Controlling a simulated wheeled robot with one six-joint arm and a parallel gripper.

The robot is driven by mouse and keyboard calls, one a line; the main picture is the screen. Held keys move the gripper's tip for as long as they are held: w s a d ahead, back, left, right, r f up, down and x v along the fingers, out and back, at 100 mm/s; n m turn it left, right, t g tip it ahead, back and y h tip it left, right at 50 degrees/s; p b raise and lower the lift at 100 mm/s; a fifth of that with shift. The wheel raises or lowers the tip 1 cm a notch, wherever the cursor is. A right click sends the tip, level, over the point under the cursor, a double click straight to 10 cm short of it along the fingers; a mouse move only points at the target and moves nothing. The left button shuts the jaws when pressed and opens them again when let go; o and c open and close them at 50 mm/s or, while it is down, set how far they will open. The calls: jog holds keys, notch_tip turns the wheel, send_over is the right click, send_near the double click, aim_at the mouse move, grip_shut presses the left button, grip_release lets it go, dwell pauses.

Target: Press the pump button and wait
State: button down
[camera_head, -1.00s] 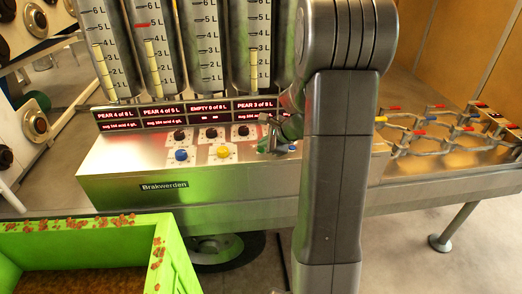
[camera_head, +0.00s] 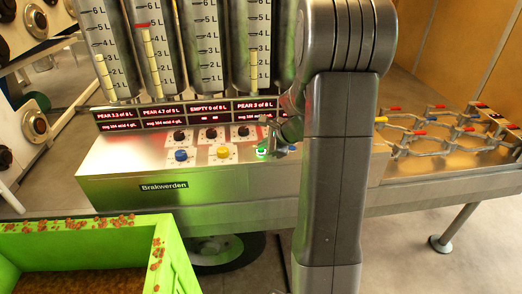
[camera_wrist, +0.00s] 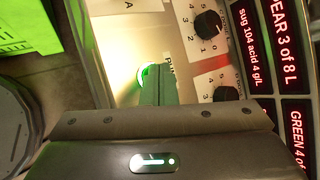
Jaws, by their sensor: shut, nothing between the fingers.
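The pump button (camera_head: 262,153) is lit with a green ring on the sloped front of the steel console. In the wrist view, part of the glowing green button (camera_wrist: 146,72) shows beside the fingertips, with lettering partly hidden next to it. My gripper (camera_head: 270,146) is shut and empty, its fingertips at the button and seemingly touching it. In the wrist view the shut fingers (camera_wrist: 158,72) cover much of the button. The first tank's display (camera_head: 115,113) reads PEAR 3.3 of 9 L and the second's (camera_head: 163,111) about PEAR 4.7.
A blue button (camera_head: 181,155), a yellow button (camera_head: 222,152) and several black knobs (camera_head: 180,135) are close by on the console. A green crate (camera_head: 175,262) stands in front at left. Pipes with red-handled valves (camera_head: 450,125) lie at right.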

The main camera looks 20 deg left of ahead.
jog(key=shift+r+p, duration=0.5)
jog(key=shift+r, duration=0.2)
jog(key=shift+r+p, duration=2.2)
jog(key=shift+r, duration=0.35)
notch_tip(320, 180, up, 10)
jog(key=p, duration=0.8)
jog(key=shift+f, duration=0.1)
notch_tip(320, 180, down, 11)
jog(key=b, duration=0.9)
jog(key=shift+f, duration=0.1)
